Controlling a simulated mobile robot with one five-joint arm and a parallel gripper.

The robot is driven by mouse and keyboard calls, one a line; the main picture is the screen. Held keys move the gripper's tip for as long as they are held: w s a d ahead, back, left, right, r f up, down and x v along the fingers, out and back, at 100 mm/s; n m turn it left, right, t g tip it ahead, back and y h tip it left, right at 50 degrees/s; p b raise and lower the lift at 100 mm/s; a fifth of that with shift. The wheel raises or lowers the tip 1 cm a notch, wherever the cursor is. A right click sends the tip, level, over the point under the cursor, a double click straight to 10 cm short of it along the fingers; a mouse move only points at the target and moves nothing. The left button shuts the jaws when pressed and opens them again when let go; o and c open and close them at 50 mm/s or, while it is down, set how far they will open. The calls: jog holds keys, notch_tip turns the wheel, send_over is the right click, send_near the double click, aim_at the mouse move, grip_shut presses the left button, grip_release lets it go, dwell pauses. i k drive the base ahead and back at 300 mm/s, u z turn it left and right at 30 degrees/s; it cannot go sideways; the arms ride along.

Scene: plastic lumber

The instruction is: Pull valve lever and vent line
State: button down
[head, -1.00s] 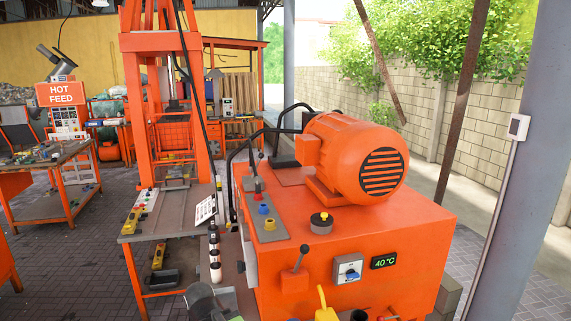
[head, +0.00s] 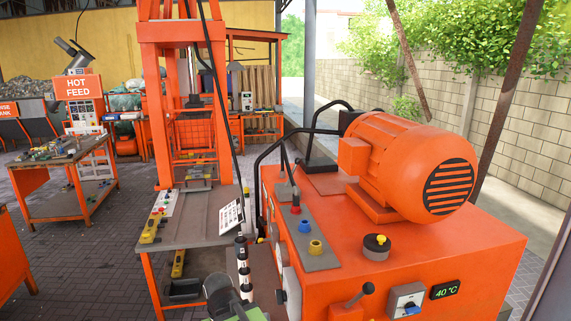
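The orange hydraulic power unit (head: 420,260) fills the right of the head view, with a large finned motor on top. A short lever with a black ball knob (head: 367,288) sticks up and right from an orange block on its front face. Another upright lever with a red base (head: 296,197) stands on the grey manifold plate (head: 318,262), beside a blue and a yellow fitting. I cannot tell which of these is the valve lever. No vent line can be clearly made out. My gripper is not in view.
An orange press frame (head: 162,110) with a worktable (head: 190,228) stands left of the unit. Another worktable (head: 60,155) is farther left. Open paved floor (head: 95,260) lies between.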

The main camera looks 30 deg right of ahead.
aim_at(297, 162)
jog(key=i, duration=0.9)
